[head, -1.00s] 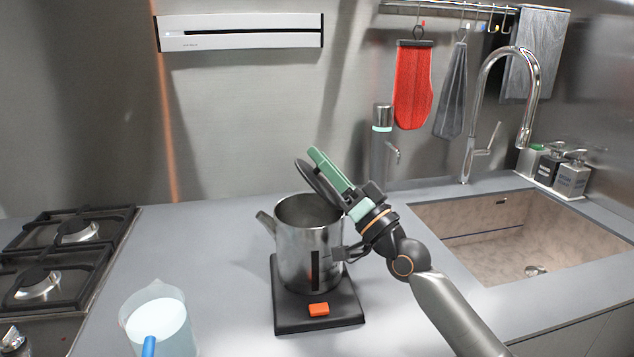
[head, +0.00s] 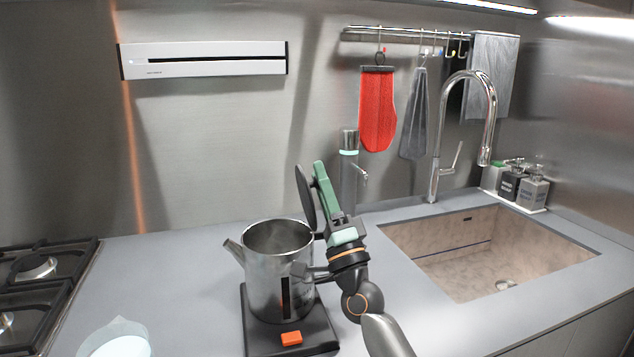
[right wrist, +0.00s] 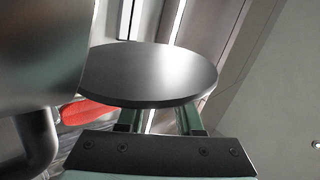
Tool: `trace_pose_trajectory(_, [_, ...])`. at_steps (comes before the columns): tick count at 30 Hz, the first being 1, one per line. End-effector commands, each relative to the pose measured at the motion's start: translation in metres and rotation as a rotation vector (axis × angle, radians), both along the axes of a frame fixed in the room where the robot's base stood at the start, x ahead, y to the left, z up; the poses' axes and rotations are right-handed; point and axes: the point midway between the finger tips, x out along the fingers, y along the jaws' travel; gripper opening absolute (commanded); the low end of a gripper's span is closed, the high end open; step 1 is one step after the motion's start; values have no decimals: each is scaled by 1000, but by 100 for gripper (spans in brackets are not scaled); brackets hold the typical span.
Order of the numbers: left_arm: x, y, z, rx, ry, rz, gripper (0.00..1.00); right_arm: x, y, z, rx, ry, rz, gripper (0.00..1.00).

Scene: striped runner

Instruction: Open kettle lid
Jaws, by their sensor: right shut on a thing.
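A steel kettle (head: 273,272) stands on a black base (head: 262,339) with an orange switch on the counter. Its dark round lid (head: 306,200) stands nearly upright at the right side of the open rim. The lid also fills the middle of the right wrist view (right wrist: 150,73). My right gripper (head: 324,186), with green fingers, is right behind the lid, above the kettle handle, and is shut on the lid. The exact contact between fingers and lid is partly hidden. My left gripper is not in view.
A jug (head: 116,342) of pale liquid is at the lower left, near the gas hob (head: 36,290). The sink (head: 490,245) and tap (head: 440,140) are at the right.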

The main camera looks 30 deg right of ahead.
Motion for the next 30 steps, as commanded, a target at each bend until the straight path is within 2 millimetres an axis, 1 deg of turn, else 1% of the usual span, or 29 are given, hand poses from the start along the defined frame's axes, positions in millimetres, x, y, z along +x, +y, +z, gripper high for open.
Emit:
trace_pose_trajectory(12, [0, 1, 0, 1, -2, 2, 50, 0, -1, 0, 6, -1, 0, 0])
trace_pose_trajectory(13, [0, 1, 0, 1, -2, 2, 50, 0, -1, 0, 6, -1, 0, 37])
trace_pose_trajectory(18, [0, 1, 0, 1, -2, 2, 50, 0, 0, 0, 6, -1, 0, 56])
trace_pose_trajectory(21, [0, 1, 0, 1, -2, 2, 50, 0, 0, 0, 5, 0, 1, 65])
trace_pose_trajectory(27, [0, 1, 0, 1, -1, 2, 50, 0, 0, 0, 5, 0, 1, 65])
trace_pose_trajectory(30, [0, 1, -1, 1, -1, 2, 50, -3, 0, -4, 5, 1, 0, 65])
